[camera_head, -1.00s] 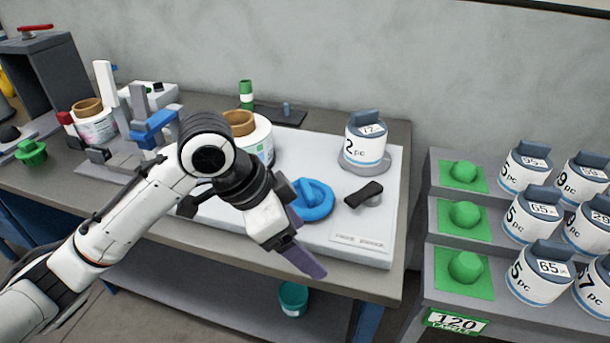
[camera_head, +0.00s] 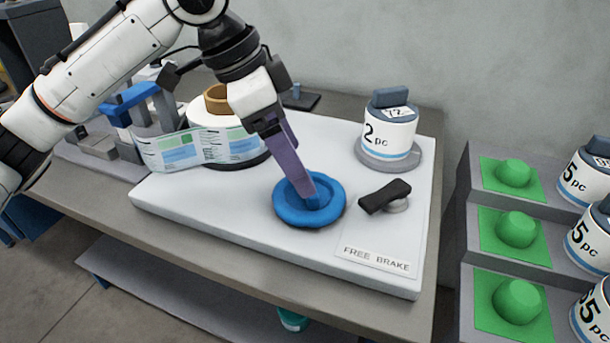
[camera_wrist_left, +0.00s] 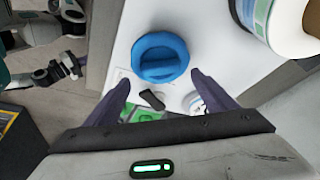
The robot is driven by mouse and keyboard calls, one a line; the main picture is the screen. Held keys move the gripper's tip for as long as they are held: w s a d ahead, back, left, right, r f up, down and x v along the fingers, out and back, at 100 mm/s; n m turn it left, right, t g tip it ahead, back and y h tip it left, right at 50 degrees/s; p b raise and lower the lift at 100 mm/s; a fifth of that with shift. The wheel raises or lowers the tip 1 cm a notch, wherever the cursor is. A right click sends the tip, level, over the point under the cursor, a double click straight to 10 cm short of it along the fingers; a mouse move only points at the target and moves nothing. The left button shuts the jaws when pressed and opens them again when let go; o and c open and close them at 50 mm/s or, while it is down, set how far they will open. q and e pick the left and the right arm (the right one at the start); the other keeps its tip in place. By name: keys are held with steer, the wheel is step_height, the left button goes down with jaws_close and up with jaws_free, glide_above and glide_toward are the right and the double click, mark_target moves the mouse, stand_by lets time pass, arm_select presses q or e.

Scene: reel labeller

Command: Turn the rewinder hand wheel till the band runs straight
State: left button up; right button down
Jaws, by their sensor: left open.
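The blue hand wheel (camera_head: 283,212) lies flat on the white rewinder plate, with a raised bar across its middle. My left gripper (camera_head: 300,190) is over the wheel, its purple fingers pointing down at it. In the left wrist view the gripper (camera_wrist_left: 160,85) is open, its fingers wide apart, and the wheel (camera_wrist_left: 160,57) shows beyond and between the tips with nothing held. In the head view the fingers overlap the bar; contact cannot be told. The label band (camera_head: 190,149) runs from the roll (camera_head: 240,140) leftward to the labeller and looks slightly bowed. My right gripper is not in view.
A black brake lever (camera_head: 384,196) sits right of the wheel, above a "FREE BRAKE" plate (camera_head: 376,260). A weight marked 2 pc (camera_head: 390,135) stands behind it. Green domed pads (camera_head: 515,228) and more weights (camera_head: 590,245) fill the stepped rack at right.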

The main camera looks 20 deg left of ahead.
arm_select(q)
steer(key=x, duration=0.4)
steer(key=shift+w+d+f, duration=0.1)
steer(key=shift+w+f, duration=0.05)
steer(key=shift+f, duration=0.15)
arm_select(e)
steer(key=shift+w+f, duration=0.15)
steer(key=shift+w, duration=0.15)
arm_select(q)
steer(key=shift+c, duration=0.4)
